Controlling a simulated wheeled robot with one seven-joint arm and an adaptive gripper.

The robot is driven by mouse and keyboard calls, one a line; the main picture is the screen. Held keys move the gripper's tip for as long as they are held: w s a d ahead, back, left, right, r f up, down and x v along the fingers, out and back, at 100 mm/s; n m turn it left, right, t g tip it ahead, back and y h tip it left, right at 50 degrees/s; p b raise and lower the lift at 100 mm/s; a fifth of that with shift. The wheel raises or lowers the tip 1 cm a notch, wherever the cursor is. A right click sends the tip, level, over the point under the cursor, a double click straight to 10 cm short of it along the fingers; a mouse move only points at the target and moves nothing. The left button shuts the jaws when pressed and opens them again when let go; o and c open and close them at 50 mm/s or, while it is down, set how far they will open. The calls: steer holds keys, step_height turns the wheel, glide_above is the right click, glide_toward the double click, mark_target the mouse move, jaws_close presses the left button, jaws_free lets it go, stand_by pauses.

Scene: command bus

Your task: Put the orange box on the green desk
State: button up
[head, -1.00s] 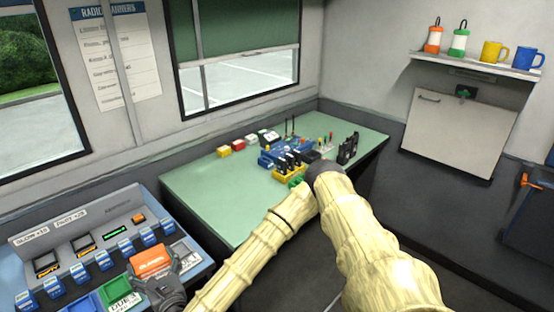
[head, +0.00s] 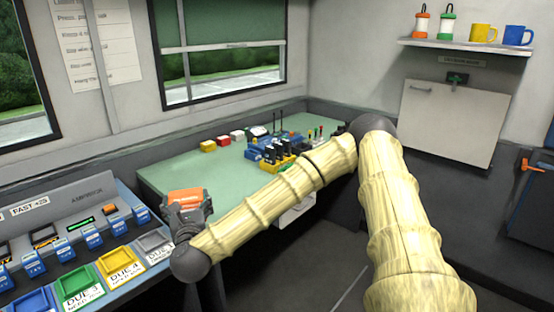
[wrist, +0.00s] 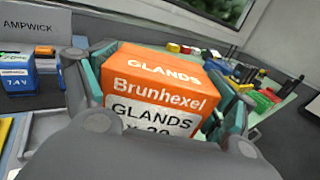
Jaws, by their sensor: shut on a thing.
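The orange box (wrist: 158,85), labelled "Brunhexel GLANDS", is held between the fingers of my gripper (head: 190,205). In the head view the orange box (head: 186,196) shows at the near left corner of the green desk (head: 185,172). My gripper is shut on the box, with a finger on each side of it. I cannot tell how high the box is over the desk or whether it is past the desk's edge. The lower part of the box is hidden by my gripper in the wrist view.
A blue charging console (head: 110,262) with coloured trays and several blue batteries stands left of the desk. Yellow, red and white small boxes (head: 222,140) line the desk's back. A blue and yellow rack with radios (head: 275,155) fills its middle right. The desk's left part is clear.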

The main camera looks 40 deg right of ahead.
steer(key=s+d+f+m+g+h+b, duration=0.1)
steer(key=s+d+m+g+h+b, duration=0.15)
steer(key=d+b, duration=0.7)
steer(key=h+b, duration=0.2)
glide_above(229, 197)
steer(key=shift+s+f+m+y, duration=0.15)
steer(key=shift+f+m+y, duration=0.1)
steer(key=shift+f, duration=2.4)
steer(key=shift+f+b, duration=0.15)
steer(key=shift+b, duration=0.15)
steer(key=o, duration=1)
steer(key=shift+c, duration=0.2)
steer(key=shift+r, duration=0.2)
steer(key=p+v, duration=0.1)
steer(key=v, duration=1)
steer(key=shift+s+a, duration=0.3)
steer(key=shift+a, duration=0.05)
